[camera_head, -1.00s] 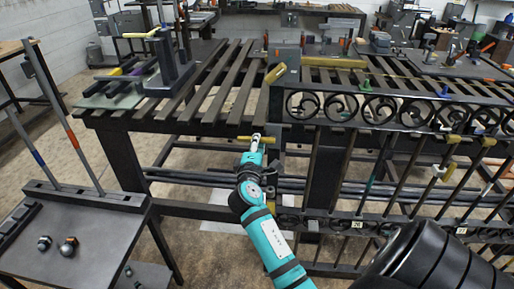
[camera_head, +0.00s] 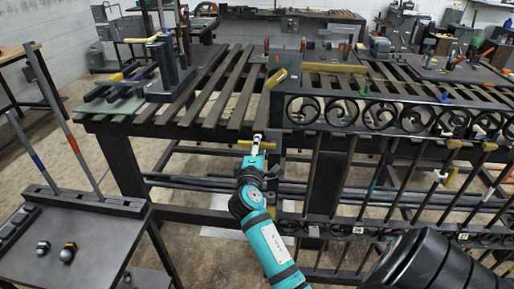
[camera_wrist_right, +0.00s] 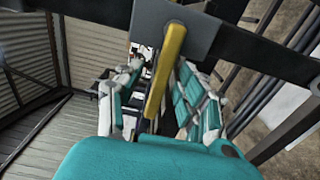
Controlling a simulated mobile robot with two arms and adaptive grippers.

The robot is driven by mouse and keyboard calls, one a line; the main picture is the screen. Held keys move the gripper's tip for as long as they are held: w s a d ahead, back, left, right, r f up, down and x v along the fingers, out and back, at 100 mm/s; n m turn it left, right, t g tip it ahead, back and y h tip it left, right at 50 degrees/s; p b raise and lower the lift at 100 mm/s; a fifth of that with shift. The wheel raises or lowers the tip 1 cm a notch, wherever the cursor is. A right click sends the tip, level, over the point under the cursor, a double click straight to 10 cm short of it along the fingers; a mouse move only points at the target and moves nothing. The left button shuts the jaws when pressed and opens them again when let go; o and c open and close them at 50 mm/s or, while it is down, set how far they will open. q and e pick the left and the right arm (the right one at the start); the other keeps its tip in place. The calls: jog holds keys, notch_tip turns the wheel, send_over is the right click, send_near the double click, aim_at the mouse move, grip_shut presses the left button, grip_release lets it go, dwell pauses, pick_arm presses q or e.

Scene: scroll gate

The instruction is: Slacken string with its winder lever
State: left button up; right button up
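A yellow winder lever (camera_head: 245,142) sits at the front edge of the slatted bench, left of the scroll gate (camera_head: 400,115). In the right wrist view the yellow lever (camera_wrist_right: 168,68) hangs from a dark bracket (camera_wrist_right: 185,28). My right gripper (camera_wrist_right: 155,105) has its teal and pale fingers apart, one on each side of the lever, with gaps visible. In the head view my right gripper (camera_head: 257,145) reaches up to the lever from below. I cannot tell whether a finger touches it. The string is too thin to make out clearly. My left gripper is not in view.
The slatted bench (camera_head: 205,90) fills the middle, with dark bars and rails below it. More yellow handles (camera_head: 454,143) line the gate's front. A side table (camera_head: 85,240) with two rods and bolts stands at the left. Open floor lies between the tables.

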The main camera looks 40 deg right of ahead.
jog(key=v, duration=1.2)
